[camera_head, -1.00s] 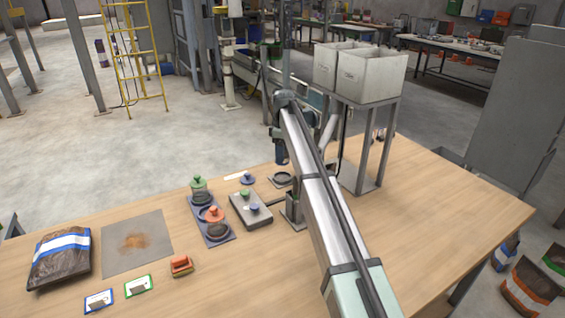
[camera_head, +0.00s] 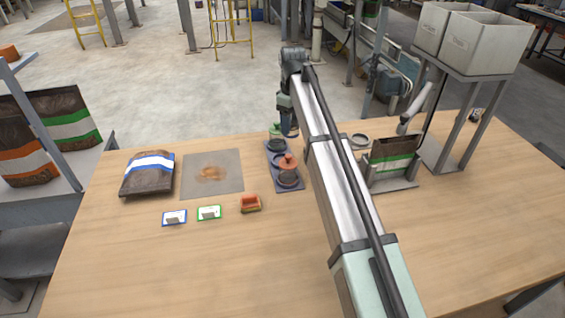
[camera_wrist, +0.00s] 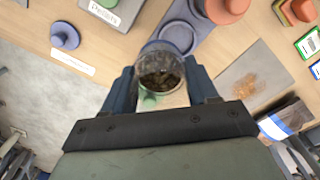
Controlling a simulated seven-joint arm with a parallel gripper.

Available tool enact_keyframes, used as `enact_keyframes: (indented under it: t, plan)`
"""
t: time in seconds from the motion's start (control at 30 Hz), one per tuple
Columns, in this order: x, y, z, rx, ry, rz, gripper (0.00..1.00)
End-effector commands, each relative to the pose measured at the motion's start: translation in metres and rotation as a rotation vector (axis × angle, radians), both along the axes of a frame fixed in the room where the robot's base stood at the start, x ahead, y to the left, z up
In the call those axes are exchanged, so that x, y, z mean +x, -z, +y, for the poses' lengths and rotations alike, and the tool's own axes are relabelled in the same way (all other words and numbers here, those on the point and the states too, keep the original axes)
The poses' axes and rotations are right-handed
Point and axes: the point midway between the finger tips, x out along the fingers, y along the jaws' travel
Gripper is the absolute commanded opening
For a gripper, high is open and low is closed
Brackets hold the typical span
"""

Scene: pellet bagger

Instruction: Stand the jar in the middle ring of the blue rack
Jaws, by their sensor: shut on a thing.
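My gripper (camera_wrist: 165,88) is shut on the jar (camera_wrist: 162,65), a clear round jar with dark bits inside, seen from above in the wrist view. In the head view my gripper (camera_head: 289,122) hangs near the far end of the blue rack (camera_head: 272,172); the jar cannot be made out there. The rack is a long blue-grey strip with dark round rings.
A blue knobbed piece (camera_wrist: 64,36) and a grey labelled box (camera_wrist: 118,10) lie to the left in the wrist view. A grey mat (camera_head: 225,183) and a brown bag (camera_head: 147,184) lie left.

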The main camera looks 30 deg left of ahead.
Motion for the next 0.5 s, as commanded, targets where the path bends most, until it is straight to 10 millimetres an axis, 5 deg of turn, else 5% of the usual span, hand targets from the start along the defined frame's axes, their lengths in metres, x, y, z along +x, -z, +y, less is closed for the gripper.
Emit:
enact_keyframes:
  t: [0.2,0.5]
  plan:
    - [-0.028,0.001,0.012,0.000,0.001,0.000,0.17]
    - [-0.031,0.035,0.013,-0.001,0.002,0.001,0.17]
